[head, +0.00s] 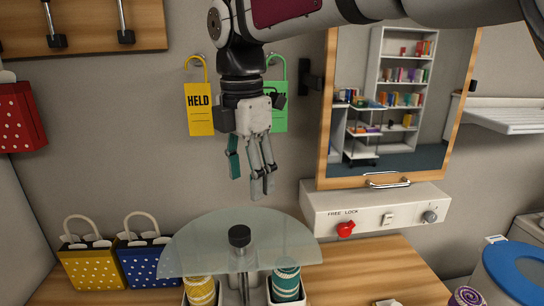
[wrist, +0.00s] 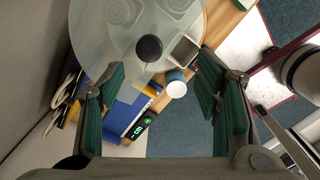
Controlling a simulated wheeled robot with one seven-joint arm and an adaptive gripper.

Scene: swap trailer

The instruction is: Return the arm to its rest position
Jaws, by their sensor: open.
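My gripper (head: 252,175) hangs from the arm in front of the back wall, fingers pointing down, above the round glass disc (head: 200,240). It is open and empty. In the wrist view my gripper's green-padded fingers (wrist: 160,100) stand wide apart at the left and right, with nothing between the pads. The glass disc also shows in the wrist view (wrist: 95,30), with its black knob (wrist: 149,47) near the middle between the fingers. The black knob tops the disc in the head view (head: 239,236). The fingers are apart from the knob and disc.
A yellow HELD tag (head: 199,108) and a green tag (head: 280,118) hang behind my gripper. A wood-framed window (head: 327,110) and a white switch box (head: 375,208) are to the right. Yellow (head: 93,270) and blue (head: 142,262) dotted bags stand left. A blue-lidded bin (head: 520,270) stands right.

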